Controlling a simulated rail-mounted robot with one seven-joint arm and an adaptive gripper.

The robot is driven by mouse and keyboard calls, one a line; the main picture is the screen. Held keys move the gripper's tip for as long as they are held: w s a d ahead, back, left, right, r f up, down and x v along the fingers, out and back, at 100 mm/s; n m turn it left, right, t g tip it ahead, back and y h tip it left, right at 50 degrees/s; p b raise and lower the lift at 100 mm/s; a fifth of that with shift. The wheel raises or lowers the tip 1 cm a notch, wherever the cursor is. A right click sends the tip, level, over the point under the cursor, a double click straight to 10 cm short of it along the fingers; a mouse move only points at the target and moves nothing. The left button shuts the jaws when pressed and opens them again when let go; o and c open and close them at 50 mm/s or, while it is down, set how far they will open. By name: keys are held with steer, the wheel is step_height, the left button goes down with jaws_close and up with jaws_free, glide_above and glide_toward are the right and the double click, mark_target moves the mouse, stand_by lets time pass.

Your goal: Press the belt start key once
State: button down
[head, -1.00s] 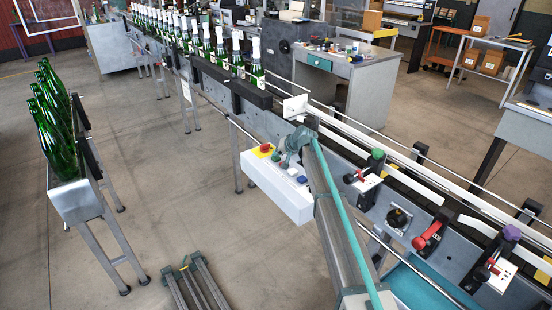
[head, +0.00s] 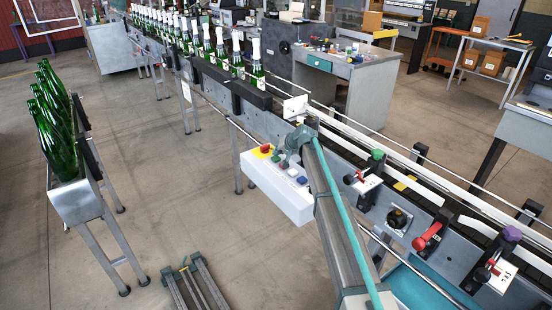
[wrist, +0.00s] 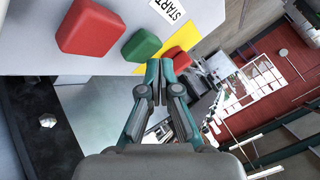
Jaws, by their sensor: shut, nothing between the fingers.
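The white control box (head: 278,190) hangs on the conveyor's near side. The green key (wrist: 142,45) beside the START label (wrist: 170,9) shows in the wrist view, between a larger red key (wrist: 92,27) and a red knob (wrist: 176,57) on a yellow plate. In the head view the green key (head: 276,156) is small, at the box's far end. My gripper (wrist: 159,64) is shut and empty, its fingertips close to the green key in the wrist view. They look apart from it, but the exact gap is hard to tell. In the head view my gripper (head: 290,150) is over the box.
The conveyor (head: 330,150) runs diagonally behind the box, with foil-topped green bottles (head: 238,55) at its far part. Knobs and levers (head: 398,218) line the near side.

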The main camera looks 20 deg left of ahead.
mark_target(277, 158)
steer(key=shift+r, duration=0.3)
steer(key=shift+r+p, duration=0.6)
steer(key=shift+r, duration=1.9)
